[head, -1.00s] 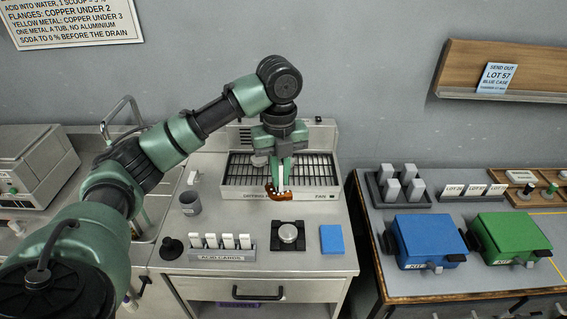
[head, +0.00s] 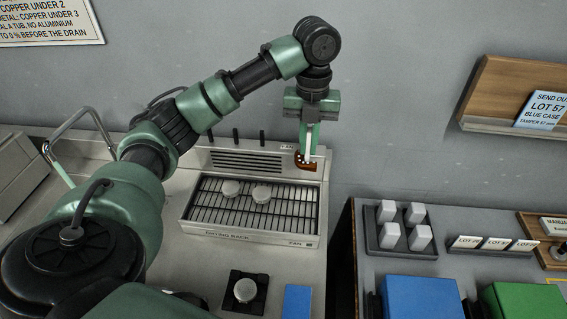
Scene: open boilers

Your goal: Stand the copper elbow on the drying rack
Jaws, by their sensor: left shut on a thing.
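The copper elbow (head: 305,164) is a small orange-brown curved piece. My left gripper (head: 309,150) points down and is shut on it. The elbow shows in front of the back panel, at the far right corner of the drying rack (head: 262,237), and looks held above the rack's bars. The drying rack is a grey tray with dark bars and a labelled front. The fingers hide part of the elbow. My right gripper is not in view.
Two pale round discs (head: 231,188) (head: 262,193) lie on the rack's back left and middle bars. The front and right bars are free. A dark stand with a round pale top (head: 245,290) and a blue block (head: 297,300) are in front.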

